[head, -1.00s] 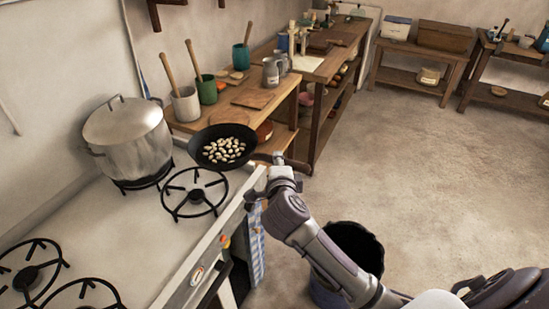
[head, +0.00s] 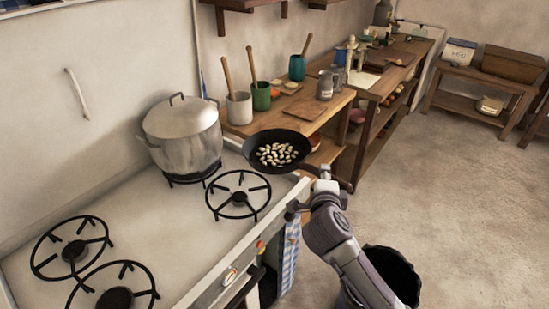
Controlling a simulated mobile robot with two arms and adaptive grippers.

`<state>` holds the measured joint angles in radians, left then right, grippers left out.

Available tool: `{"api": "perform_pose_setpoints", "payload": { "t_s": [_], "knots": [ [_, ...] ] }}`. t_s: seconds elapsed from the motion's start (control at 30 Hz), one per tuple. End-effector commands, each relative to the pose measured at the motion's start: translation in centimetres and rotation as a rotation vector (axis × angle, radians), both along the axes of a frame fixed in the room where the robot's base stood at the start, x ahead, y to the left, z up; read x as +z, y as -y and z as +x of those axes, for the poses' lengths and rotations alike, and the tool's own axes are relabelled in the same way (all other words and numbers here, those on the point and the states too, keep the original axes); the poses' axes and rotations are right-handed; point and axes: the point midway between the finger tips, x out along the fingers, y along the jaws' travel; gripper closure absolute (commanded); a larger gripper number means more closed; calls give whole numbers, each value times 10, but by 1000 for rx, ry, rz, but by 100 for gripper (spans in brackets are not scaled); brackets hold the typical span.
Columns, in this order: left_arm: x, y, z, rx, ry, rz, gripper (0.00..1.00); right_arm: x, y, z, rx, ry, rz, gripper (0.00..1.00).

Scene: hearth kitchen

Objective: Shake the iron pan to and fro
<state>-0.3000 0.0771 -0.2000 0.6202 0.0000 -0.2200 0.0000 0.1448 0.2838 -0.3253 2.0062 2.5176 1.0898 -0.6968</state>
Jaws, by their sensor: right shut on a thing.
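The iron pan (head: 254,160) is a black round skillet with several pale beans or nuts (head: 277,154) in it. It is held in the air near the stove's back right corner, beyond the front right burner (head: 238,195). It looks about level. My right gripper (head: 318,181) is shut on the pan's handle, to the right of the pan bowl, above the stove's right edge. The fingers and handle are small and partly hidden by the wrist. My left gripper is out of view.
A large lidded steel pot (head: 183,138) stands on the back burner, left of the pan. A wooden worktable (head: 335,103) with utensil crocks (head: 240,107) stands just behind the pan. A dark bin (head: 392,272) is on the floor below my right arm. Open floor lies at the right.

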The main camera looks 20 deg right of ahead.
Motion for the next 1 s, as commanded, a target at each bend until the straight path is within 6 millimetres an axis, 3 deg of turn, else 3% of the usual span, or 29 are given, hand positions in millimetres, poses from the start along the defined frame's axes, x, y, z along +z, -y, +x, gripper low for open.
{"api": "perform_pose_setpoints", "payload": {
  "t_s": [0.4,0.5,0.53,0.63,0.67,0.73,0.8,0.9,0.93,1.0],
  "knots": [
    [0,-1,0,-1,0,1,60,4,0,0,0,10,1,100],
    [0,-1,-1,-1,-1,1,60,2,0,-34,1,7,3,100],
    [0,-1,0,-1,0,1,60,3,0,-37,1,8,3,100],
    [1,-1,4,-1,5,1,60,7,1,0,-3,15,1,100],
    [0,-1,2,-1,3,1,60,6,1,3,-2,15,1,100],
    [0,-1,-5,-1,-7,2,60,2,0,-25,2,6,2,100],
    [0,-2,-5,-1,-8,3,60,3,0,-35,0,8,2,100],
    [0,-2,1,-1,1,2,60,7,1,2,-3,15,1,100],
    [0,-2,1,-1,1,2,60,5,1,1,-1,13,1,100],
    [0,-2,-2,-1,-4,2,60,2,0,-29,2,7,2,100]
  ]
}}
